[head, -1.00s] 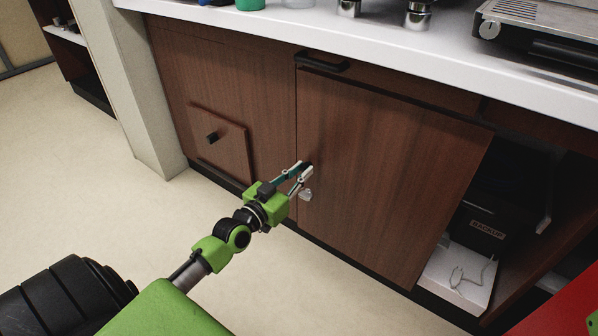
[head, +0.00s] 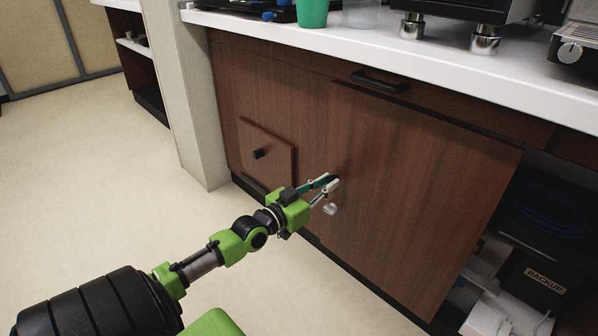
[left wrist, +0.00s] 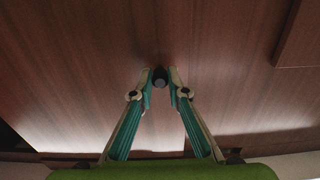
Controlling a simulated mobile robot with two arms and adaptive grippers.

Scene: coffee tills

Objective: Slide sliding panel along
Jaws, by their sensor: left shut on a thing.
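The sliding panel (head: 420,190) is a large dark wood-grain sheet in the cabinet front under the white counter. It stands partly across, with an open compartment to its right. My left gripper (head: 334,182) is at the panel's left edge, shut on its small dark knob. In the left wrist view the two fingertips close on either side of the round knob (left wrist: 160,82), against the wood surface. The fingers hide part of the knob. My right gripper is not in view.
A smaller square wood panel (head: 280,165) with a black knob is left of my gripper. The open compartment holds a dark box marked BACKUP (head: 535,275). A black drawer handle (head: 380,82) is above the panel. A pale pillar (head: 185,100) bounds the cabinet on the left.

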